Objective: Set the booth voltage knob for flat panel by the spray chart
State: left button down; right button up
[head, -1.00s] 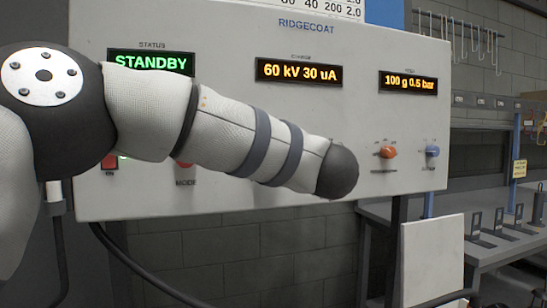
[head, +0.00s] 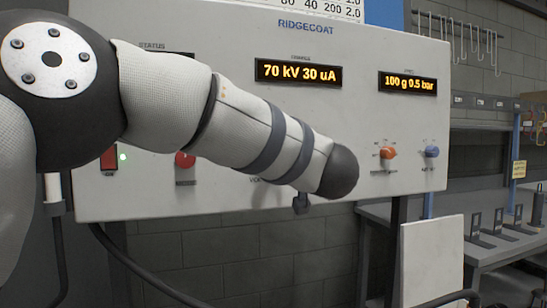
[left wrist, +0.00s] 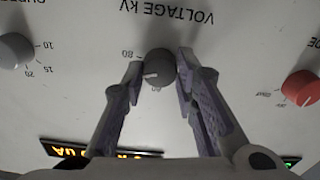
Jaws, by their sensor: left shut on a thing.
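The grey booth voltage knob (left wrist: 160,66) is under the VOLTAGE kV label in the left wrist view, where the panel appears upside down. Its white mark points between the 80 and what looks like 60. My left gripper (left wrist: 161,62) has one finger on each side of the knob and is shut on it. In the head view my left arm hides the knob. The charge display (head: 298,72) reads 70 kV 30 uA. The spray chart (head: 310,8) shows only its bottom row, ending 80 40 200 2.0. My right gripper is not in view.
A grey knob (left wrist: 15,50) and a red mode knob (left wrist: 301,88) flank the voltage knob. An orange knob (head: 387,153) and a blue knob (head: 431,151) sit at the panel's right. The feed display (head: 407,83) reads 100 g 0.5 bar. A bench stands at right.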

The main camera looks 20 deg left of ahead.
pick_arm(q)
jog(key=m, duration=0.5)
jog(key=shift+m, duration=0.4)
dwell(0.4)
jog(key=c, duration=1.3)
grip_release()
jog(key=shift+d, duration=0.1)
jog(key=v, duration=1.2)
